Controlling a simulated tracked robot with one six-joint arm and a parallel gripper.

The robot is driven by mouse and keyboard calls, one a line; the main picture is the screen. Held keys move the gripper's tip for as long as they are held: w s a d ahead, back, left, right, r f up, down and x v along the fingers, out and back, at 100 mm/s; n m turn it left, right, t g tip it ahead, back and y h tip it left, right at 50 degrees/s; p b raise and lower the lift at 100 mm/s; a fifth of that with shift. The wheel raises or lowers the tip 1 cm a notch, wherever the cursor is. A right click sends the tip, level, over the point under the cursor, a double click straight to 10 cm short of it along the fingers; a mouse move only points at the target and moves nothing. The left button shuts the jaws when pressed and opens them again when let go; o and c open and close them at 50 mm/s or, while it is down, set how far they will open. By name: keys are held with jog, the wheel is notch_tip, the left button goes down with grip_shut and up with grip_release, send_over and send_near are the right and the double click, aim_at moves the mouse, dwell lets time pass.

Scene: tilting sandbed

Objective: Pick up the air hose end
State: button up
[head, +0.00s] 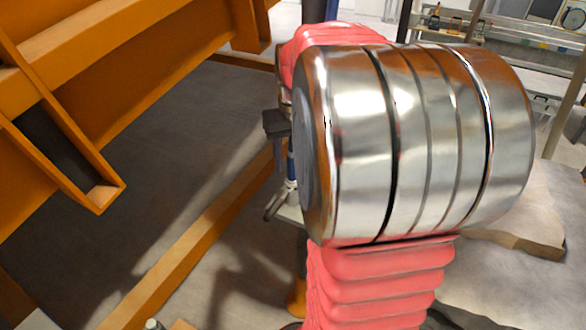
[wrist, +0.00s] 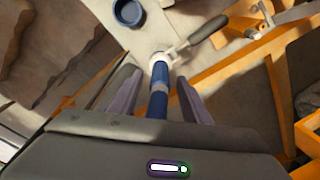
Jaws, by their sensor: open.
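The air hose end (wrist: 158,88) is a blue tube with a pale collar at its far tip, in the middle of the wrist view. A small blue part also shows in the head view (head: 291,168), just left of my arm. My gripper (wrist: 157,76) is open, with one grey finger on each side of the blue tube. Gaps show between the tube and both fingers. The near end of the tube is hidden behind the gripper body. In the head view my arm hides most of the gripper.
A grey-handled lever (wrist: 207,32) lies beside the pale collar. A round blue cup-like thing (wrist: 128,12) is beyond it. Orange beams (head: 190,245) run along the left of the head view. Pale stone slabs (head: 530,215) lie at the right.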

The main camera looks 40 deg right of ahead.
jog(key=shift+w+f, duration=0.1)
jog(key=shift+f, duration=1.15)
jog(key=shift+c, duration=0.5)
grip_shut()
